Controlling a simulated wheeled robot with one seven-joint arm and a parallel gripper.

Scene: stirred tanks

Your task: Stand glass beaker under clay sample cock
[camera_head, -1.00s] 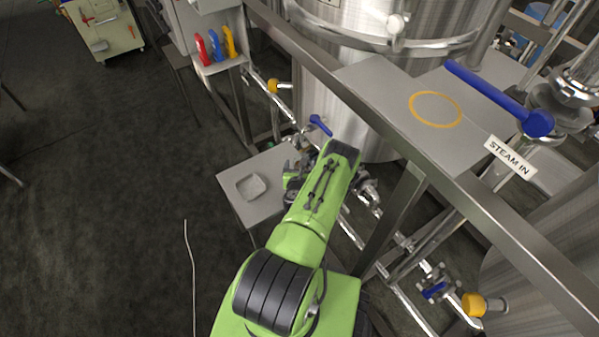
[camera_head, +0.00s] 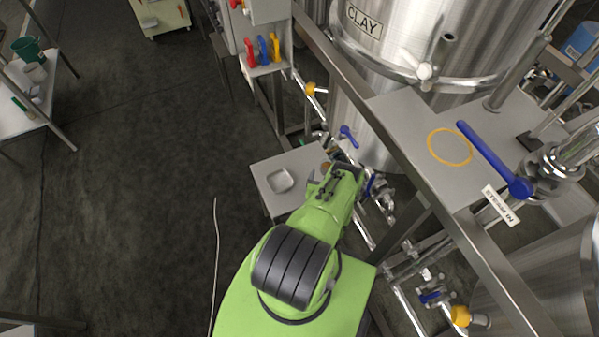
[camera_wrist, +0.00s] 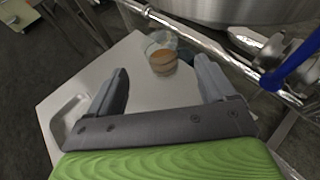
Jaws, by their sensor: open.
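A glass beaker (camera_wrist: 166,43), clear and seemingly with a brown round part at its near side, stands toward the far edge of the small grey table (camera_wrist: 150,105). I cannot tell whether the brown part is its contents or a separate piece. My gripper (camera_wrist: 162,76) is open, its two fingers over the table and spread to either side of the beaker's line, with the beaker beyond the tips. The clay tank (camera_head: 408,48) carries a "CLAY" label. A small cock with a blue lever (camera_head: 348,136) sits low on its side, above the table's far end. Its outlet is hard to see.
A shallow tray (camera_head: 281,181) lies on the table's left part, also in the wrist view (camera_wrist: 69,112). Steel pipes and a larger blue lever (camera_wrist: 300,58) run close at right. A steel frame rail (camera_head: 385,125) crosses above. The floor at left is open.

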